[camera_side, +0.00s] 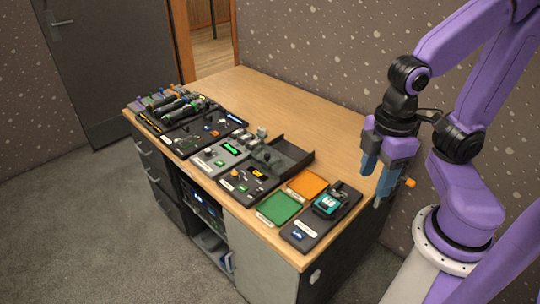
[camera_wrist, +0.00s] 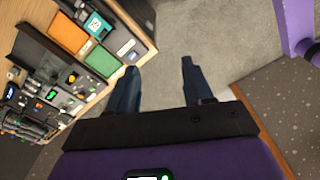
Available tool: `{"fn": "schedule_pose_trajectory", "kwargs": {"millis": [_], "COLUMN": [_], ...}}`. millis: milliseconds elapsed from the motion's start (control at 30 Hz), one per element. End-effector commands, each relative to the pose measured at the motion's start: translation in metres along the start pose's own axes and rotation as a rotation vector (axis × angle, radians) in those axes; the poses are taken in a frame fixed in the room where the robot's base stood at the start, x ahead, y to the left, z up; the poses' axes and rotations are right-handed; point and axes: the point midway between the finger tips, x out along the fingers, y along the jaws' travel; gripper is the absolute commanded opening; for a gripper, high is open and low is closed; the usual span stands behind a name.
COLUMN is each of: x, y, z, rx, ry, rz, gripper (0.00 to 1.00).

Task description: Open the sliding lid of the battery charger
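A teal and dark unit (camera_side: 326,205), possibly the battery charger, sits on a dark panel (camera_side: 303,233) at the near right corner of the desk. It is too small to make out a sliding lid or its position. The teal unit also shows at the top left of the wrist view (camera_wrist: 97,25). My gripper (camera_side: 374,186) hangs in the air to the right of the panel and above it, fingers down, touching nothing. In the wrist view my gripper (camera_wrist: 158,78) has its two blue fingers wide apart with only floor between them.
A green tray (camera_side: 279,207) and an orange tray (camera_side: 309,184) lie left of the teal unit. Several dark control panels (camera_side: 248,178), a dark open bin (camera_side: 290,153) and tools (camera_side: 185,105) continue leftward. The back of the wooden desktop (camera_side: 260,95) is clear.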

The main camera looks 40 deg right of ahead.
Motion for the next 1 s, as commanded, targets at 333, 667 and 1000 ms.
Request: {"fn": "schedule_pose_trajectory", "kwargs": {"millis": [333, 667, 1000], "x": [-0.008, 0.002, 0.029], "y": [0.076, 0.187, 0.316], "z": [-0.084, -0.138, -0.140], "rx": [0.341, 0.693, 1.056], "ry": [-0.010, -0.017, -0.022], "rz": [0.008, 0.013, 0.018], "gripper": [0.50, 0.50, 0.50]}}
